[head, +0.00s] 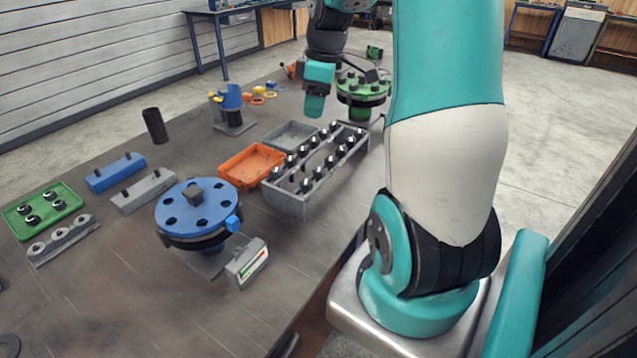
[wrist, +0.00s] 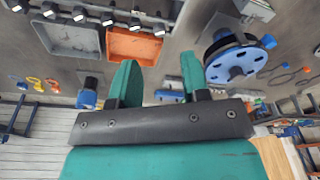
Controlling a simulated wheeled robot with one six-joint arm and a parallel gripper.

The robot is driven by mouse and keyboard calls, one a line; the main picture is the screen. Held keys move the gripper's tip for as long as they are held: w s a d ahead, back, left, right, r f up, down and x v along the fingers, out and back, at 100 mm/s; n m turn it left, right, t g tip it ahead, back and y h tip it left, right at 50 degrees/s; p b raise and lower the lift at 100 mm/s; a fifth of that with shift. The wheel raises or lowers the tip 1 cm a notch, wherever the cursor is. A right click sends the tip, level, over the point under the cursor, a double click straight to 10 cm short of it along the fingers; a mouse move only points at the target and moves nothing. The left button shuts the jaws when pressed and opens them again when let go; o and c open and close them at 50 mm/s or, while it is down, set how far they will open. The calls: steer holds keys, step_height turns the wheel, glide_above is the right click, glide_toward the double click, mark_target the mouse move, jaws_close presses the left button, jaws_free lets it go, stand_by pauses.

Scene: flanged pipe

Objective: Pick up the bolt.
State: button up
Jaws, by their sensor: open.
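Several bolts with dark heads and pale collars stand in rows in a long grey rack (head: 290,203) on the table in the head view; one bolt (head: 305,185) is near its front end. I cannot tell which bolt is meant. In the wrist view, bolts (wrist: 108,19) run along the top left edge.
A blue flange (head: 197,210) stands front left of the rack, and a green flange (head: 363,88) with dark bolts stands behind it. An orange tray (head: 250,165) and a grey tray (head: 290,136) adjoin the rack. A black cylinder (head: 155,126) stands left. The front table is mostly clear.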

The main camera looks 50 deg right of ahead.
steer(key=s+d+f, duration=0.1)
steer(key=d+f, duration=0.1)
steer(key=d, duration=0.1)
steer(key=p, duration=0.2)
glide_above(319, 169)
steer(key=f, duration=1)
steer(key=shift+s+f, duration=0.2)
steer(key=shift+f, duration=0.1)
steer(key=shift+f+p, duration=0.55)
steer(key=shift+f, duration=2.3)
steer(key=shift+w, duration=0.1)
steer(key=c, duration=0.7)
steer(key=shift+r, duration=0.1)
steer(key=shift+c, duration=0.2)
